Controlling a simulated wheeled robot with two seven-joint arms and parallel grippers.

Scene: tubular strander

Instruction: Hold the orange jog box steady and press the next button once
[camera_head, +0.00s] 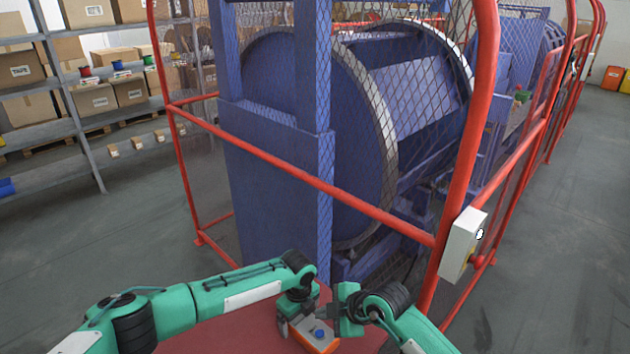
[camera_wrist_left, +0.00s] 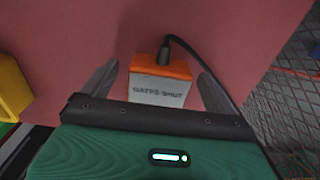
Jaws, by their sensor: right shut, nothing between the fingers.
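The orange jog box (camera_head: 319,346) lies on the red table top in the head view, with a grey face and a blue button (camera_head: 319,332). In the left wrist view the box (camera_wrist_left: 161,70) shows an orange end, a black cable and a label that seems to read "GATES SHUT". My left gripper (camera_head: 283,326) is open at the box; in the left wrist view its fingers (camera_wrist_left: 160,80) stand on either side with small gaps. My right gripper (camera_head: 334,311) is shut and empty, close beside the box near the blue button. Whether it touches the box cannot be told.
A pale switch box (camera_head: 462,243) hangs on the guard at the right. A yellow object (camera_wrist_left: 12,90) shows at the left wrist view's edge.

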